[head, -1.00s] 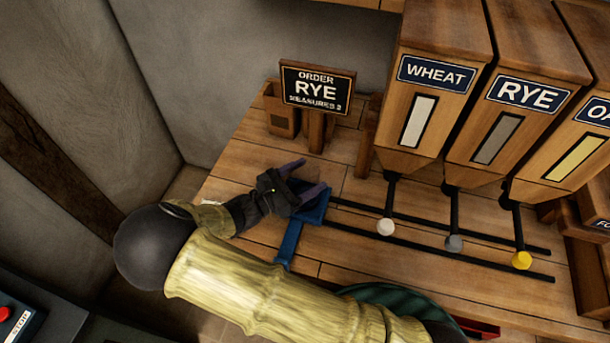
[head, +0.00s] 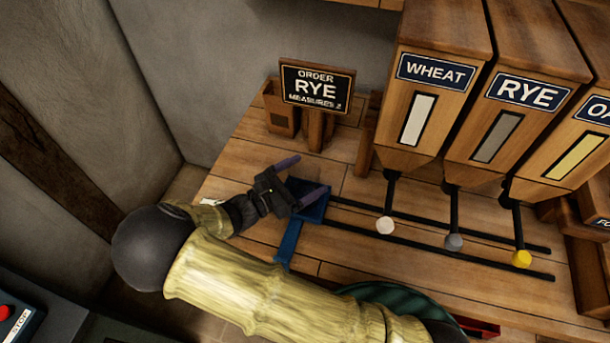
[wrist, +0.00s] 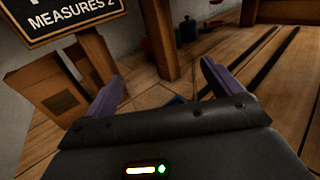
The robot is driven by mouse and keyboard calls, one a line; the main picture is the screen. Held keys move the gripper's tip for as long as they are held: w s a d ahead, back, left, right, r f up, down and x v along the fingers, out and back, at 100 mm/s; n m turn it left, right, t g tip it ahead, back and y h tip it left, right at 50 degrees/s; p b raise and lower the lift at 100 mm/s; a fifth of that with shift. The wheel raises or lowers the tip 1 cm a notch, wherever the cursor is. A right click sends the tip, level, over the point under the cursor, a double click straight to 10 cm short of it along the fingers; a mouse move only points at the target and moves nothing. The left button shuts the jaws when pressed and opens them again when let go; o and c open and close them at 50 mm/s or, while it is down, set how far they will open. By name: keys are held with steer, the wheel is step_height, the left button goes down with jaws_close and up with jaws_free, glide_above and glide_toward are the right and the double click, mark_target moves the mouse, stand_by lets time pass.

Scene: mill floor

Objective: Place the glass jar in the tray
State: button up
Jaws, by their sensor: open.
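A small blue tray (head: 314,208) sits at the left end of two dark rails on the wooden bench. A sliver of blue shows between the fingers in the wrist view (wrist: 177,100). My gripper (head: 313,172) is over the tray's left and back side, its two purple fingers spread wide; they also show spread in the wrist view (wrist: 160,72). I see nothing between the fingers. I cannot make out a glass jar in either view; part of the tray is hidden by my gripper.
An order sign (head: 316,88) reading RYE, measures 2, stands behind, beside a small wooden box (head: 281,110). Wheat (head: 432,90) and rye (head: 518,110) hoppers stand at right, with knobbed rods below. Bare bench (head: 350,190) lies between.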

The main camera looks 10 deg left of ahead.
steer(key=b+v, duration=0.2)
steer(key=v, duration=0.9)
steer(key=shift+s+a, duration=0.15)
steer(key=shift+a, duration=0.05)
steer(key=shift+d, duration=0.1)
